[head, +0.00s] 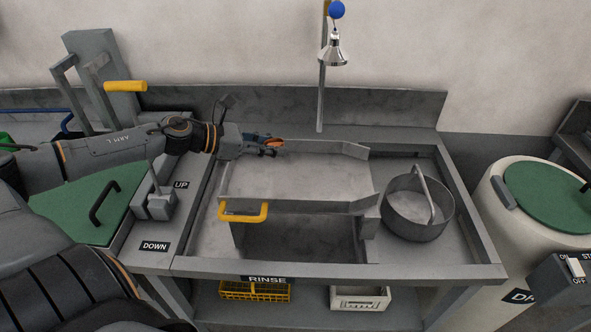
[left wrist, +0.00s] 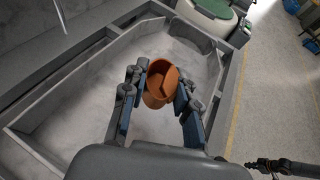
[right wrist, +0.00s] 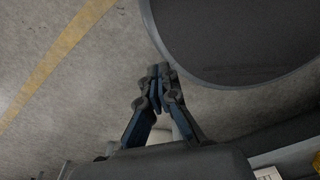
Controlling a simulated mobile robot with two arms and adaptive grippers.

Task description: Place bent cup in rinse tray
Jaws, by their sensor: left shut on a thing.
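The bent cup is a small copper-coloured cup (left wrist: 160,86) between the fingers of my left gripper (left wrist: 163,78). In the left wrist view its round opening shows and its outline looks uneven. In the head view the cup (head: 274,143) is a small orange patch at the tip of my left gripper (head: 268,149). My left gripper is shut on it, over the back left part of the grey tray. That shallow grey tray (head: 300,176) has a yellow handle and stands above the basin labelled RINSE. My right gripper (right wrist: 160,72) has its fingertips together and holds nothing visible.
A grey round pot (head: 404,217) with an arched handle stands right of the tray. A lever (head: 158,198) and a green-lidded box (head: 90,205) are on the left. A chrome spray head (head: 333,50) hangs behind. A yellow basket (head: 255,291) and a white crate (head: 361,300) sit below.

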